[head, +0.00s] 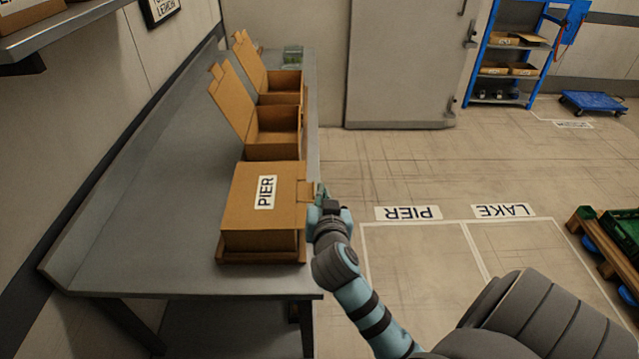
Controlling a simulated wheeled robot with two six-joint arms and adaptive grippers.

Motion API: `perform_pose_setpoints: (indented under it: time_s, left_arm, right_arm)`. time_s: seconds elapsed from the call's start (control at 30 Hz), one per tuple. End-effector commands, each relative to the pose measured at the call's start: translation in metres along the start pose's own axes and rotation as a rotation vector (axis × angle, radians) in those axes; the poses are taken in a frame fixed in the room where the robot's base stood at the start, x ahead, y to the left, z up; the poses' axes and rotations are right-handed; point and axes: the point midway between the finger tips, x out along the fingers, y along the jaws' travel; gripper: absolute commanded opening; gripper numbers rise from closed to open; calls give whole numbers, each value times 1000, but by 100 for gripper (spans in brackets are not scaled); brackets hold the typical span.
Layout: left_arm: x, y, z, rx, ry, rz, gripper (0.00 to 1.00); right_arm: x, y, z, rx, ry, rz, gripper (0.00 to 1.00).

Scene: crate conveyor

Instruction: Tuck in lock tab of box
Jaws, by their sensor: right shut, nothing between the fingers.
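A brown cardboard box (240,206) with a white PIER label (265,192) stands near the front of the grey table, its lid down. Its lock tab (306,191) sticks out from the lid's right edge toward my right gripper. My right gripper (319,192) is shut and empty at the tab, just beyond the table's right edge. I cannot tell whether the fingers touch the tab. My left gripper is not in view.
Two open boxes with raised lids (275,131) (283,82) stand behind on the table (165,170). The left part of the table is clear. Floor areas marked PIER (408,213) and LAKE (503,210) lie to the right, with a green crate (622,232) at the far right.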

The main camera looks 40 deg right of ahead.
Motion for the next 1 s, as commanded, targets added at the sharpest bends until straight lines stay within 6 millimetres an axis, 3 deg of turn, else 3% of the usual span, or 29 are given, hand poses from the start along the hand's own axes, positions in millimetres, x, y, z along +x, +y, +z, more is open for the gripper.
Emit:
perform_pose_setpoints:
  time_s: [0.1, 0.47, 0.67, 0.93, 1.0]
  left_arm:
    - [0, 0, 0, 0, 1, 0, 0]
    - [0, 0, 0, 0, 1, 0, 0]
    - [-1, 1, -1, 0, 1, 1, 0]
    - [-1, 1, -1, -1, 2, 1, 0]
    - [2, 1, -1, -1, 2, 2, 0]
  right_arm:
    - [1, -2, -9, 21, 28, 1, 0]
    - [9, -2, -8, 15, 26, 0, 0]
    - [42, -1, -10, 14, 25, 2, 0]
    - [101, -1, -10, 16, 24, 2, 0]
    - [106, -1, 4, 17, 20, 2, 0]
